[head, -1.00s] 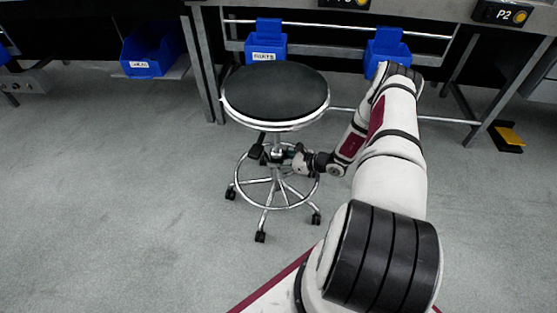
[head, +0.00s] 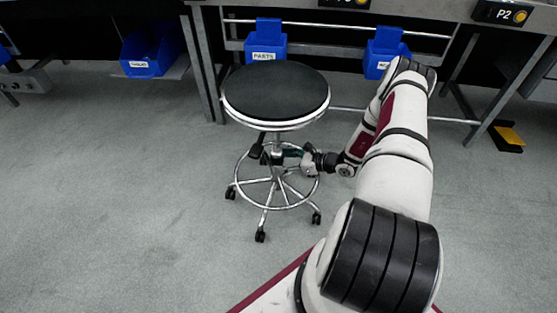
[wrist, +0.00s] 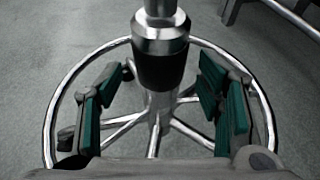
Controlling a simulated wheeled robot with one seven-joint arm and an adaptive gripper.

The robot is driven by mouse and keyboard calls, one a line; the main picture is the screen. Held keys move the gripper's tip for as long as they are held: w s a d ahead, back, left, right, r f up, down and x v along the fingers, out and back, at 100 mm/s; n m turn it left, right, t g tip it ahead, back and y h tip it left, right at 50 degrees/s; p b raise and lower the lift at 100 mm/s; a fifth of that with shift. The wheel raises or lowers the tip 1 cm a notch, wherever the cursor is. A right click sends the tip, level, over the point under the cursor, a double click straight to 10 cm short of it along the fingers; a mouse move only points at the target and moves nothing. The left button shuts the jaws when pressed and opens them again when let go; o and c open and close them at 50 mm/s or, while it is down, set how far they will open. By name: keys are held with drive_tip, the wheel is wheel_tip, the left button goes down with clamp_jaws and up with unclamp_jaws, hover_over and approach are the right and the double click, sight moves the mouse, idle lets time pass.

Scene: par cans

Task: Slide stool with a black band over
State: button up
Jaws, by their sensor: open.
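The stool (head: 275,92) has a round black seat with a chrome rim, a chrome column, a foot ring and casters. It stands upright on the floor in front of the bench. In the wrist view, its column carries a black band (wrist: 162,70) below a chrome collar. My gripper (head: 290,153) reaches in under the seat from the right at column height. In the wrist view my gripper (wrist: 165,98) is open, with a green-padded finger on each side of the column and visible gaps to both. The foot ring (wrist: 52,115) curves around below the fingers.
A workbench with metal legs (head: 203,65) stands behind the stool. Blue bins hang or stand there: one left (head: 150,52), one behind the seat (head: 265,42), one to the right (head: 384,55). A yellow and black object (head: 508,138) lies at right. The floor at left is clear.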

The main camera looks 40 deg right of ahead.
drive_tip(key=v, duration=0.8)
drive_tip(key=shift+s+r, duration=0.15)
drive_tip(key=shift+s, duration=0.15)
drive_tip(key=shift+d, duration=0.1)
